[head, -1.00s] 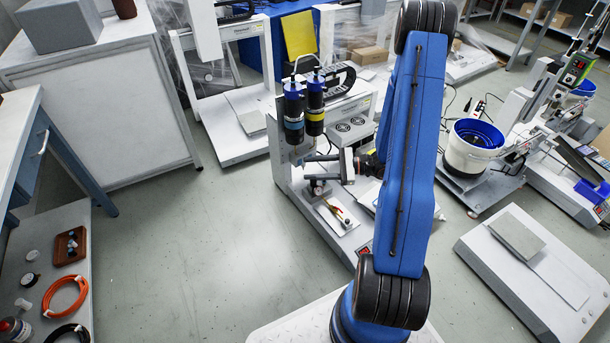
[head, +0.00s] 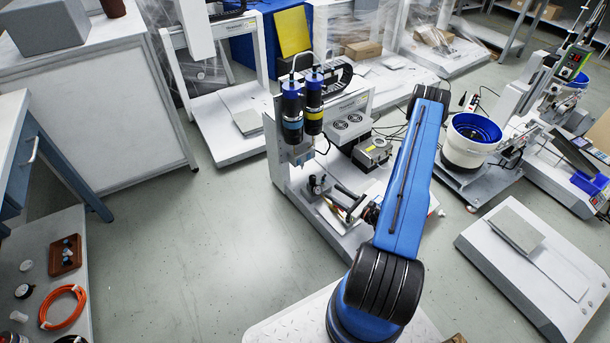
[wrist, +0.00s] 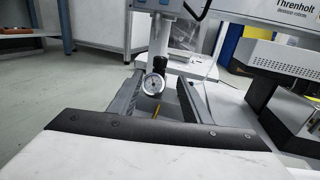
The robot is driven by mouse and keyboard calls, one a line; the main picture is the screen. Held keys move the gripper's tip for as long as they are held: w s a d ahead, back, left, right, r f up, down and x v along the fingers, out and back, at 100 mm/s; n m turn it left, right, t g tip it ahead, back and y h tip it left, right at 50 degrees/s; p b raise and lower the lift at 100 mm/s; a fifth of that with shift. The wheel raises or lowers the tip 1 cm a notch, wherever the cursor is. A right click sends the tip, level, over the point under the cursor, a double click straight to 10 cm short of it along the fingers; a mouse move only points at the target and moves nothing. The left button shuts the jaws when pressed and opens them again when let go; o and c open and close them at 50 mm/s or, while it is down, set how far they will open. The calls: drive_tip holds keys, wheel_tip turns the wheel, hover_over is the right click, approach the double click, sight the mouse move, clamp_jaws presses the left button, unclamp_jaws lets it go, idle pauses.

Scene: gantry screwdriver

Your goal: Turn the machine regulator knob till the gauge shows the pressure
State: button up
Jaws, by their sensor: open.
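The regulator has a round white-faced gauge (wrist: 152,84) with a dark rim, and a black knob (wrist: 160,64) stands just above and behind it in the wrist view. The gauge reading is too small to tell. In the head view the small dark regulator (head: 316,185) sits low on the front of the screwdriving machine (head: 284,160). My gripper (head: 333,194) is open beside it, pointing toward it. In the wrist view the fingers of my gripper (wrist: 159,90) lie left and right of the gauge, with nothing visibly held; contact cannot be told.
A metal box (head: 372,152) stands on the machine's right. Open floor (head: 200,250) lies to the left.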

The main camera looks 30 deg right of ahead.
sight(313, 179)
drive_tip(key=x, duration=1.7)
drive_tip(key=shift+w, duration=0.15)
drive_tip(key=c, duration=1)
